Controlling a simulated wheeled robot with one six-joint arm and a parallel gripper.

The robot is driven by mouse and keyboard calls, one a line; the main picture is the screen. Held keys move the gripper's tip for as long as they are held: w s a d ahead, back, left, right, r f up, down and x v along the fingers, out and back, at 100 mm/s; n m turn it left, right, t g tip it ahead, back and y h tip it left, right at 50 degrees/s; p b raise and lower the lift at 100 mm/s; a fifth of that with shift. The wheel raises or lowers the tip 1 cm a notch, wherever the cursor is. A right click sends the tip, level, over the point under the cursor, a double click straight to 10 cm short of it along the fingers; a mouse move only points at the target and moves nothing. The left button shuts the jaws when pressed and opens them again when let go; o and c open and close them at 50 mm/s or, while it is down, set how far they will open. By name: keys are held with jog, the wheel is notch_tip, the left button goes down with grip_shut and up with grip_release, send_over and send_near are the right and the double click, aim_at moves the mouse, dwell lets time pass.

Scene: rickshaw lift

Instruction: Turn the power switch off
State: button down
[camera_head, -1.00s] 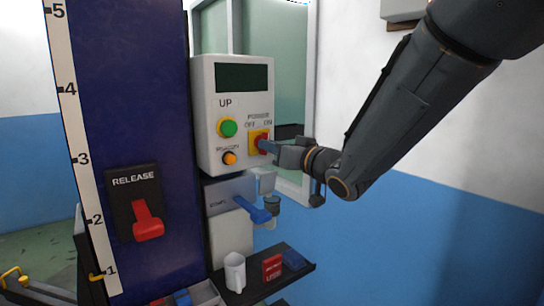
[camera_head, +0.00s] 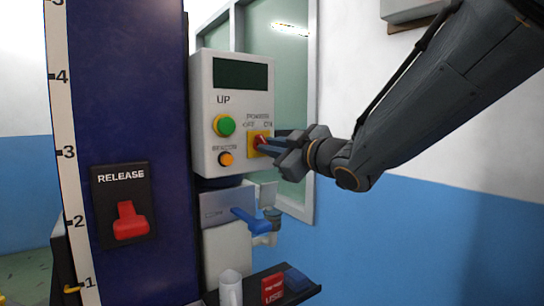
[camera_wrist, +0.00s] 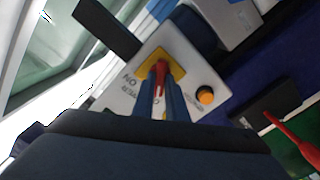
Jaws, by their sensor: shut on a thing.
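The power switch (camera_head: 260,141) is a red knob on a yellow plate, at the lower right of the white control box (camera_head: 207,110). The plate has OFF and ON printed above it. My gripper (camera_head: 268,147) reaches in from the right and is shut on the red knob. In the wrist view the red knob (camera_wrist: 160,72) sits between the two blue fingers (camera_wrist: 160,95), in front of the yellow plate. The fingers hide part of the knob, and its exact pointing is hard to read.
A green UP button (camera_head: 224,125) and an orange button (camera_head: 225,159) lie left of the switch. A red RELEASE lever (camera_head: 130,221) is on the blue column.

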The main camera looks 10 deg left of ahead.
jog(key=shift+n+b, duration=0.35)
jog(key=shift+n, duration=0.15)
jog(key=c, duration=1.8)
grip_release()
jog(key=shift+o, duration=0.2)
jog(key=b+v, duration=0.1)
jog(key=v, duration=0.6)
jog(key=shift+s+d, duration=0.25)
jog(key=shift+d, duration=0.05)
